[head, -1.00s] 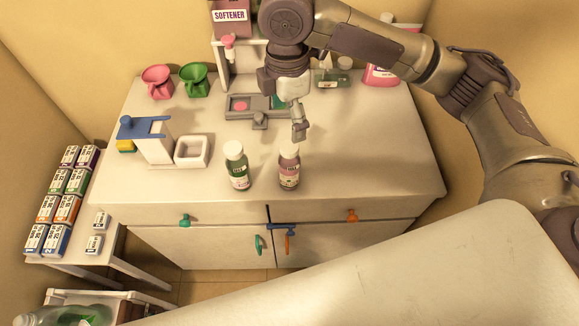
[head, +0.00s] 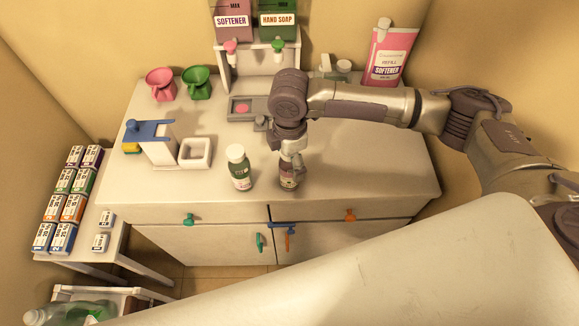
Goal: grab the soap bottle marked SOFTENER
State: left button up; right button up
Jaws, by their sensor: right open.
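A small bottle with a mauve tint (head: 289,183) stands upright near the front edge of the white cabinet top; its label is too small to read. My right gripper (head: 293,160) is open, pointing down right over this bottle, and hides its cap and upper part. I cannot tell whether the fingers touch it. A green bottle with a white cap (head: 239,169) stands upright just to its left, label also unreadable. The word SOFTENER reads on a pink dispenser (head: 232,20) at the back and on a large pink refill pouch (head: 388,55) at the back right. My left gripper is not in view.
A green HAND SOAP dispenser (head: 278,20) hangs beside the pink one. Pink (head: 160,84) and green (head: 197,82) funnel-like cups, a white square dish (head: 195,152) and a blue-topped stand (head: 150,140) fill the left. The cabinet top (head: 375,165) is clear at right.

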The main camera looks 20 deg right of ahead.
jog(key=shift+f, duration=0.15)
jog(key=shift+c, duration=0.2)
grip_shut()
dwell(0.3)
